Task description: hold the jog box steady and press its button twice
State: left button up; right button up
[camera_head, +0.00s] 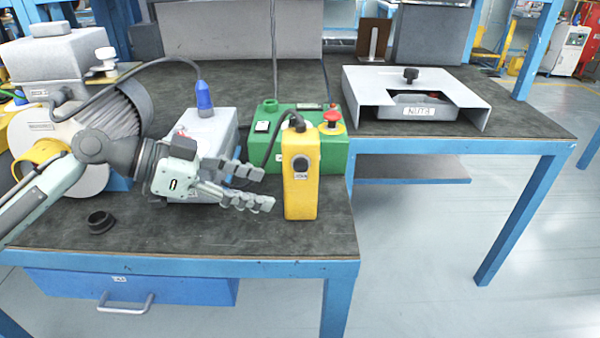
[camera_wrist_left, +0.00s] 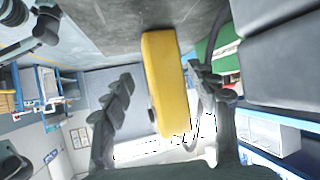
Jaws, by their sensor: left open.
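The yellow jog box (camera_head: 300,184) stands upright on the dark bench top near its front right corner. Its dark round button (camera_head: 301,164) faces the front, with a small label below it. A black cable leaves its top. My left gripper (camera_head: 268,188) is open just left of the box, its fingers pointing right towards it. In the left wrist view the yellow box (camera_wrist_left: 165,85) lies between the two spread fingers (camera_wrist_left: 158,98); I cannot tell whether either finger touches it. My right gripper is not in either view.
A green control box (camera_head: 333,155) with a red mushroom button (camera_head: 331,118) stands behind the jog box. A grey box with a blue plug (camera_head: 204,99) is behind my left gripper. A black ring (camera_head: 100,222) lies at front left. The bench front is mostly clear.

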aim_at(295, 197)
pick_arm(q)
jog(key=x, duration=0.7)
jog(key=shift+d, duration=0.1)
jog(key=shift+w+d+f, duration=0.2)
jog(key=shift+d+f, duration=0.1)
jog(key=shift+d, duration=0.25)
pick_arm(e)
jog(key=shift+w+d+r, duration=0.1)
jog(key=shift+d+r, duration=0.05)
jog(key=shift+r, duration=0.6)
pick_arm(q)
jog(key=c, duration=0.7)
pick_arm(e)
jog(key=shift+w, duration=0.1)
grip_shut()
pick_arm(q)
jog(key=shift+f, duration=0.1)
